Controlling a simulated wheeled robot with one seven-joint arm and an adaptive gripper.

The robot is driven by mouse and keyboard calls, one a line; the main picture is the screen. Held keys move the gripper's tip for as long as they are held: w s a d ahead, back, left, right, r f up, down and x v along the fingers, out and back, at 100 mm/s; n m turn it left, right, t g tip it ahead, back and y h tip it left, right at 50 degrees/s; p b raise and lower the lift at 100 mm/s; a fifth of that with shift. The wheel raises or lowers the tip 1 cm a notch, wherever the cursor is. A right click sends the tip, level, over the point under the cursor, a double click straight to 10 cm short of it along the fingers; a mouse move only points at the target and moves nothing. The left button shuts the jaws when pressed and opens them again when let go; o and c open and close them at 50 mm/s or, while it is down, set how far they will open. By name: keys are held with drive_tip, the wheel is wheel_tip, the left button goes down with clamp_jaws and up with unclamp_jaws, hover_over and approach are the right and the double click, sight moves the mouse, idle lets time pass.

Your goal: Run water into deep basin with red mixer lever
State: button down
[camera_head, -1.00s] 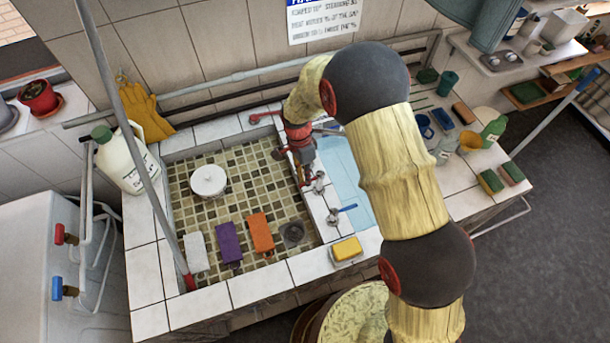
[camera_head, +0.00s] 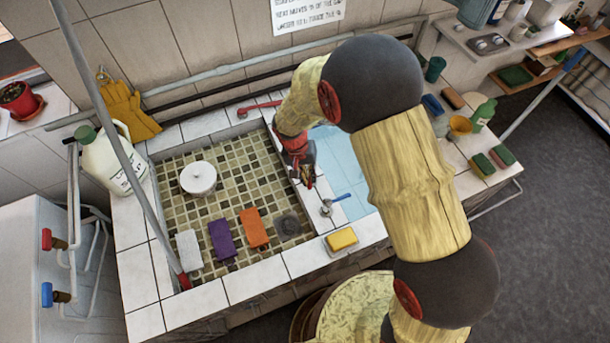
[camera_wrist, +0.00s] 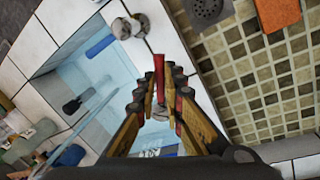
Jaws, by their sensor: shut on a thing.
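In the wrist view, a red lever (camera_wrist: 159,70) stands between the fingertips of my gripper (camera_wrist: 160,95), which is shut on it. My gripper also shows in the head view (camera_head: 303,168), on the tiled divider between the two basins. There my arm and fingers mostly hide the lever and the mixer body. The light blue basin (camera_head: 341,172) lies right of the divider, partly behind my arm. It also shows in the wrist view (camera_wrist: 82,73), where a pale slanting bar (camera_wrist: 82,122) crosses it; I cannot tell if this is spout or water.
The mosaic basin (camera_head: 181,222) holds a white round pot (camera_head: 198,178) and white, purple and orange blocks. A blue lever (camera_head: 342,197) and a yellow sponge (camera_head: 341,239) are close to my gripper. A slanting pole (camera_head: 118,140) crosses the left side. Bottles and cups stand at right.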

drive_tip(key=shift+d+n, duration=0.4)
drive_tip(key=shift+n, duration=0.5)
drive_tip(key=c, duration=2)
unclamp_jaws()
drive_tip(key=shift+o, duration=0.6)
wheel_tip(320, 180, up, 12)
drive_tip(key=a, duration=0.2)
drive_tip(key=shift+s+f, duration=0.15)
drive_tip(key=shift+a, duration=0.1)
